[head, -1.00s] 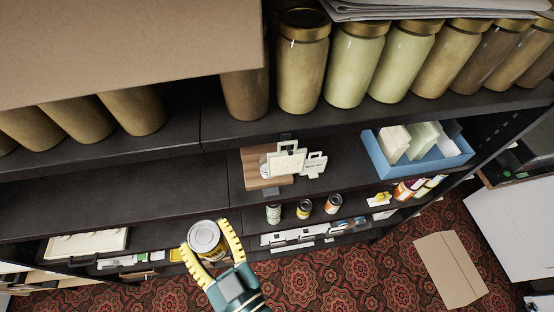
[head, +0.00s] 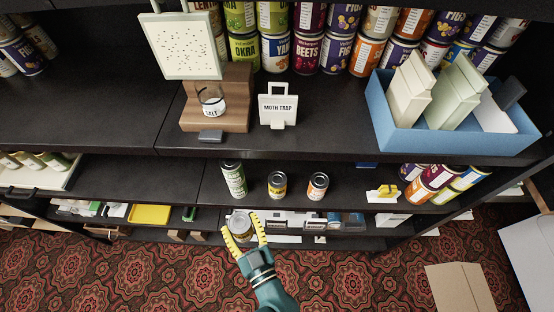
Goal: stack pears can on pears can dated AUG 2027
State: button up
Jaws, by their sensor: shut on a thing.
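My gripper (head: 246,232) has yellow fingers and is shut on a can (head: 239,223). I see mainly the can's pale metal top; its label is too small and covered to read. The gripper holds it in front of the lower shelves, below a short row of cans.
A blue bin (head: 455,140) with cartons, a moth trap sign (head: 278,105) and a wooden stand (head: 238,100) with a salt jar occupy the shelf above. A yellow tag holder (head: 383,194) stands near the shelf edge.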

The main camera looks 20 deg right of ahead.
jog(key=w+d+r, duration=1)
jog(key=d+r, duration=0.3)
jog(key=d, duration=0.2)
jog(key=shift+h, duration=0.3)
jog(key=shift+b, duration=0.4)
notch_tip(320, 180, down, 8)
jog(key=b, duration=0.8)
jog(key=shift+r, duration=0.1)
